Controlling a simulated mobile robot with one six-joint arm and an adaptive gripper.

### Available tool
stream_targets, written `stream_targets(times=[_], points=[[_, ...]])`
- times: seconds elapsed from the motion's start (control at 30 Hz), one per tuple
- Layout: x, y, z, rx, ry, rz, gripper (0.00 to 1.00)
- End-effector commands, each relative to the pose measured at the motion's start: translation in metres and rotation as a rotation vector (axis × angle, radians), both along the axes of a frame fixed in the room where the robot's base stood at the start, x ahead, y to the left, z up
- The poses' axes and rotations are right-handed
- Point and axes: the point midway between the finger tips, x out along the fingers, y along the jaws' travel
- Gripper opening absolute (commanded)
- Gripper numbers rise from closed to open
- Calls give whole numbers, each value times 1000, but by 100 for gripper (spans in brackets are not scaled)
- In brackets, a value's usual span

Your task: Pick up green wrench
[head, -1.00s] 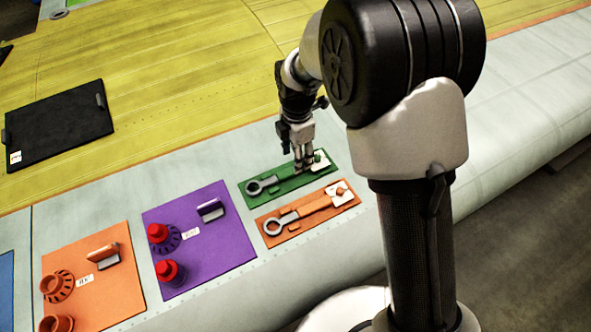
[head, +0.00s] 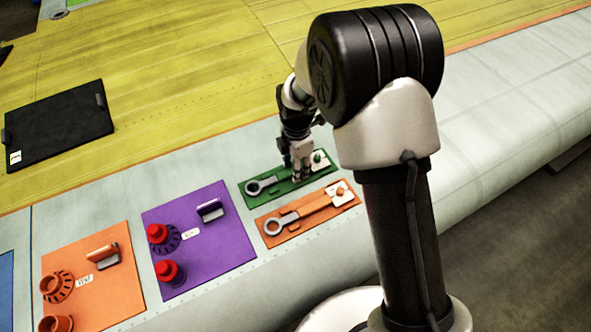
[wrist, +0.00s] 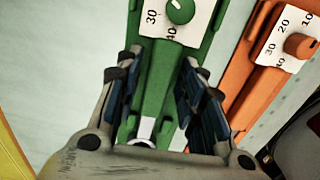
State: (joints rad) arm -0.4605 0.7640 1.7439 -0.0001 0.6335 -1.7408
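The green wrench (head: 256,188) lies on a green mat (head: 249,201), its grey ring end to the left and a white scale plate with a green knob at the right. My gripper (head: 301,178) is low over the wrench's handle and hides part of it. In the wrist view, my gripper (wrist: 162,62) is open, its blue-padded fingers apart on either side of the green wrench (wrist: 157,82). The knob and scale show beyond the fingertips. I cannot tell whether the pads touch the handle.
An orange wrench (head: 315,207) on an orange mat lies just in front, close beside the green one. A purple mat (head: 222,243) with red-topped parts is to the left, then an orange mat (head: 120,292). A black panel (head: 60,125) lies on the yellow surface.

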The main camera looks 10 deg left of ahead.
Motion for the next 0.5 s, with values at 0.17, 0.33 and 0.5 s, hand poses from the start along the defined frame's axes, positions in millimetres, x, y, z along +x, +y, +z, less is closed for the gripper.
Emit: stream_targets(times=[0.17, 0.33, 0.5], points=[[0, 0, 0, 0, 0, 0, 21], [0, 0, 0, 0, 0, 0, 10], [0, 0, 0, 0, 0, 0, 0]])
